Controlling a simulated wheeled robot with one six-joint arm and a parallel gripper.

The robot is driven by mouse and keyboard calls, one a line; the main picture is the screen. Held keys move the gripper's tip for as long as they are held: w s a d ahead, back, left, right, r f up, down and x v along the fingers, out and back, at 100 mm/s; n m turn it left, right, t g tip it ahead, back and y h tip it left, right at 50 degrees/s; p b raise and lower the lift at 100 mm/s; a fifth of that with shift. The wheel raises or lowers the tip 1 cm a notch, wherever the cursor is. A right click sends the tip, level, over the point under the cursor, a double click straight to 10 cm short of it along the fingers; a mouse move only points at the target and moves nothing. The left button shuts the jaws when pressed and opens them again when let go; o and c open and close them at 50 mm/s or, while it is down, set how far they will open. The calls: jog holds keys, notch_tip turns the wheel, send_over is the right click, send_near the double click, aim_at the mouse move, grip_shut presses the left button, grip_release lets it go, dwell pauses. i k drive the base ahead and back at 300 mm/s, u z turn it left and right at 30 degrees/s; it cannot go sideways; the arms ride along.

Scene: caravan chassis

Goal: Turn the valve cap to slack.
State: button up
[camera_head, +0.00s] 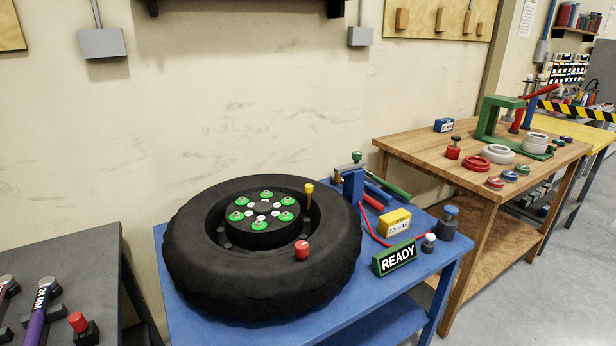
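A large black tyre (262,290) lies flat on a blue table. Its black hub (262,236) carries a ring of green discs with metal studs. A red cap (302,251) sits on the tyre's near right inner edge. A yellow cap-like piece (309,189) stands upright at the tyre's right inner edge, farther back. I cannot tell from this view which of the two is the valve cap, or how far either is turned. My gripper is not in view.
The blue table (364,331) also holds a READY sign (395,257), a yellow box (394,222), a blue-grey bottle (447,222) and several tools behind the tyre. A wooden bench (440,160) with rings and a green clamp stands right. A dark table (70,258) stands left.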

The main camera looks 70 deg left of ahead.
aim_at(309, 187)
jog(key=u, duration=0.6)
jog(key=i, duration=1.05)
jog(key=u, duration=1.6)
jog(key=i, duration=0.55)
jog(key=u, duration=0.4)
